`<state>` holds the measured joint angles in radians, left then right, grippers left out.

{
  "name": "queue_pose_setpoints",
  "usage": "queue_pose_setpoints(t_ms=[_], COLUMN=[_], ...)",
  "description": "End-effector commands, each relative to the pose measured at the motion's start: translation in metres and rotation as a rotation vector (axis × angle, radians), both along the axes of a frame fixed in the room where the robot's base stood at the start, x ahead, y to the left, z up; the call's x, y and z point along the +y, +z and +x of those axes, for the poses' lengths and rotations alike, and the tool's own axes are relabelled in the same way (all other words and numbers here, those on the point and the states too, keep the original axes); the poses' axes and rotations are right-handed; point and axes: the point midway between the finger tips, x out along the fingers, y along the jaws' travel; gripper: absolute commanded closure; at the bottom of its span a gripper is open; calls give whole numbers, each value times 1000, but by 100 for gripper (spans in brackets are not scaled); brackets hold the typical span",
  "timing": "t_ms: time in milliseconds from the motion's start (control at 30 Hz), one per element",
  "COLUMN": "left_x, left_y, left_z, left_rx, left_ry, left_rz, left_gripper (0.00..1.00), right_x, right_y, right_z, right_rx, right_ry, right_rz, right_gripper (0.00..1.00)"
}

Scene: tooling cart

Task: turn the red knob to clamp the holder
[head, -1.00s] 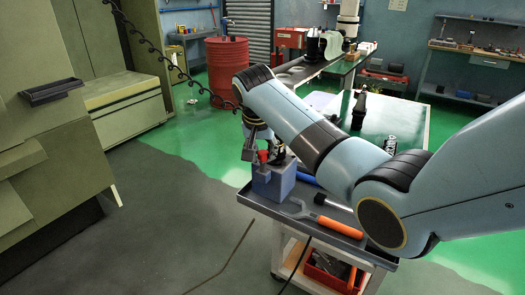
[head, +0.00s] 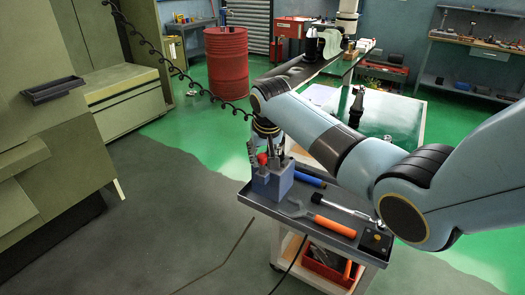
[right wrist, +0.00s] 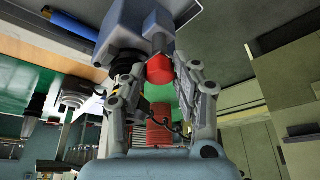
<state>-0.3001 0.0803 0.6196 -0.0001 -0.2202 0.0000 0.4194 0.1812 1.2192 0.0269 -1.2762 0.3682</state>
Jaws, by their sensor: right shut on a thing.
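The holder block also shows there (right wrist: 135,22), with a dark round part beside the knob. The knob's turn angle cannot be told. My left gripper is not in view.
The cart tray (head: 348,233) carries an orange-handled wrench (head: 325,223), a metal ratchet (head: 343,208), a blue-handled tool (head: 309,179) and a small dark box (head: 376,240). A red bin (head: 328,266) is below. The floor left of the cart is clear.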

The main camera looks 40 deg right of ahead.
Motion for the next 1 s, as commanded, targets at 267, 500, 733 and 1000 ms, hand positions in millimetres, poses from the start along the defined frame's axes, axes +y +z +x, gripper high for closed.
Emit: queue_pose_setpoints(t_ms=[267, 500, 733, 1000], left_x=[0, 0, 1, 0], left_y=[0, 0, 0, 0], left_z=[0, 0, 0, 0], left_rx=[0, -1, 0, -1], left_ry=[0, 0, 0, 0], left_rz=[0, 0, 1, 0], left_gripper=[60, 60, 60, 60], right_x=[0, 0, 3, 12], right_y=[0, 0, 18, 73], right_z=[1, 0, -6, -26], right_rx=[-2, -1, -3, -6], right_ry=[-2, -3, -3, -1], right_rz=[0, 1, 0, -1], right_gripper=[50, 49, 49, 49])
